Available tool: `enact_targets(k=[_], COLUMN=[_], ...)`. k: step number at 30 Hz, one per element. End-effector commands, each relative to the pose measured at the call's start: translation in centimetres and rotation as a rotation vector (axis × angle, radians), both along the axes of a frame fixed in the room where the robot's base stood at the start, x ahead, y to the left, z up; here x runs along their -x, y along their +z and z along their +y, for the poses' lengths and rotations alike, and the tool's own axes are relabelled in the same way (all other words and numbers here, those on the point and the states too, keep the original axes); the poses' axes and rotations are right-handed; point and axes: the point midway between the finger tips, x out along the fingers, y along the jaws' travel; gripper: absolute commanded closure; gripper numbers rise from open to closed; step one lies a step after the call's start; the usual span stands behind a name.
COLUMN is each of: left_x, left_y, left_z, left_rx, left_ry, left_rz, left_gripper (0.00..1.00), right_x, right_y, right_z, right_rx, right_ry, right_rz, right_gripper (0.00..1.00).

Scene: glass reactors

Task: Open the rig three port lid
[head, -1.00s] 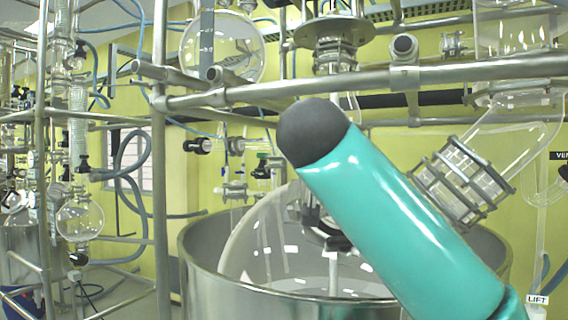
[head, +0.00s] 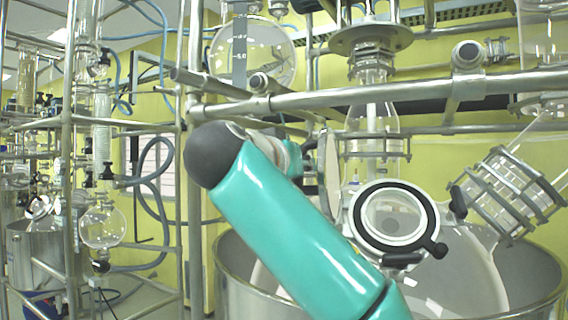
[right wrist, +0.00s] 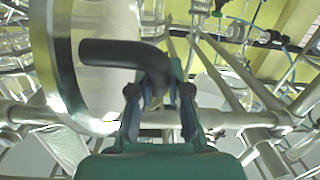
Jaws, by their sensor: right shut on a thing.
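The rig three port (head: 393,218) is a round opening with a black ring on the glass vessel, and its mouth is uncovered in the head view. The lid (head: 328,165) stands raised, nearly edge-on, at the port's left. In the right wrist view the lid (right wrist: 62,70) is a large pale disc with a shiny rim on the left. A black bent handle (right wrist: 112,53) runs from it to my right gripper (right wrist: 159,92), whose fingers are shut on it. In the head view my right gripper (head: 308,172) is small and partly hidden behind my teal arm. My left gripper is not in view.
A metal rail (head: 400,92) crosses above the port. A caged glass joint (head: 510,192) stands at the right, and a glass neck under a metal flange (head: 370,40) rises behind. The wide steel pot (head: 545,262) surrounds the vessel. A vertical post (head: 196,200) stands left of my arm.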

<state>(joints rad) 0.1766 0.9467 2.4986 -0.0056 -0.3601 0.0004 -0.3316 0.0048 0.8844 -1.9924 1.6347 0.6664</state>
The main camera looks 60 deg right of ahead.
Motion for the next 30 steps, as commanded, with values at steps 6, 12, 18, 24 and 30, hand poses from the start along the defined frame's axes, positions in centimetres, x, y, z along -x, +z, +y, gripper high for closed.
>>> enact_targets(k=[6,12,18,24,30], left_x=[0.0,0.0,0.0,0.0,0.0], left_y=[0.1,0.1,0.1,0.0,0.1], left_z=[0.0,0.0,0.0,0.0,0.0], left_rx=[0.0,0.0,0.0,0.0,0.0], left_ry=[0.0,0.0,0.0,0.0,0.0], left_rz=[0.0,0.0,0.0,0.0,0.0], left_gripper=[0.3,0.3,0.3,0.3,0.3], right_x=[0.2,0.0,-0.4,-0.7,-0.8], right_y=[-0.4,-0.6,-0.6,-0.6,-0.5], right_z=[-0.3,-0.2,0.0,0.1,0.2], right_rx=[0.008,0.007,0.004,0.004,0.007], right_ry=[-0.066,-0.078,-0.071,-0.066,-0.064], right_rz=[0.05,0.063,0.061,0.062,0.062], right_gripper=[1.0,1.0,1.0,0.71,0.58])
